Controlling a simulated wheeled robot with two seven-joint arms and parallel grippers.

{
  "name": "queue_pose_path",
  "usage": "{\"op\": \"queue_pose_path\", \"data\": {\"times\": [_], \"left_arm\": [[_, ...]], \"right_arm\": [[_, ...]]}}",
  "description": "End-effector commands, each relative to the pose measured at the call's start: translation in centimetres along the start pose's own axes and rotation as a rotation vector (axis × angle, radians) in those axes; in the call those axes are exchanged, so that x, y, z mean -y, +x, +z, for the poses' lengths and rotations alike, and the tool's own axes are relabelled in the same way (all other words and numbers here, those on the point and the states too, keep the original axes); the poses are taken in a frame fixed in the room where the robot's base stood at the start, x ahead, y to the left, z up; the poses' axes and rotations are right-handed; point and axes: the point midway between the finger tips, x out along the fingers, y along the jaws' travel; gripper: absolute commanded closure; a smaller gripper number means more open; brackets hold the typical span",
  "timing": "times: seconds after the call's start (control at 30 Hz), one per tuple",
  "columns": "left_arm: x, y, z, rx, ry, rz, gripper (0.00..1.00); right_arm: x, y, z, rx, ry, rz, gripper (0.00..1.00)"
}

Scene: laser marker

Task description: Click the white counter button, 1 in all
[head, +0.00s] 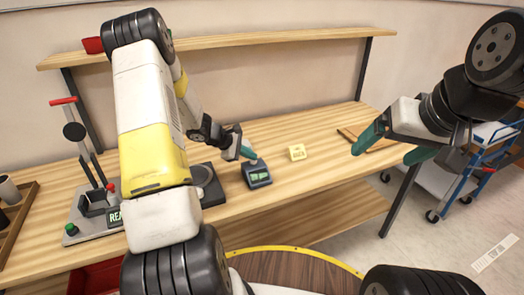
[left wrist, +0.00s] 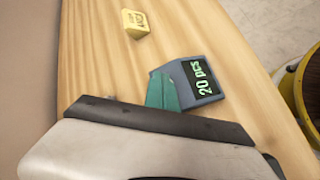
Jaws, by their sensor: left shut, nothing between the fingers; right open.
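The counter (head: 257,176) is a small dark blue-grey box on the wooden table, with a lit green display. In the left wrist view the counter (left wrist: 209,84) reads "20 pcs". My left gripper (head: 251,156) is shut and empty, its green fingertips at the counter's top back edge; in the left wrist view the fingertips (left wrist: 160,90) overlap the box's side beside the display. I cannot tell whether they touch it. The white button does not show; the fingers may hide it. My right gripper (head: 391,149) is open and empty, raised at the right.
A small yellow block (head: 297,152) stands on the table right of the counter. A marking machine (head: 95,205) with a red-handled lever is at the left.

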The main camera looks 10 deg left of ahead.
Motion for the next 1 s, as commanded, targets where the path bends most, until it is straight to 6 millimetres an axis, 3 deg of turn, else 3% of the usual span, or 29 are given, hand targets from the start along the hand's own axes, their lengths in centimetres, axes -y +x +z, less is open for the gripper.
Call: {"op": "queue_pose_path", "data": {"times": [0.53, 1.0], "left_arm": [[0.1, 0.1, -0.1, -0.001, 0.000, 0.000, 1.00], [-0.8, -1.1, 0.8, -0.001, 0.000, -0.001, 1.00]], "right_arm": [[0.0, 0.0, 0.0, 0.000, 0.000, 0.000, 0.13], [0.0, 0.0, 0.0, 0.000, 0.000, 0.000, 0.13]]}}
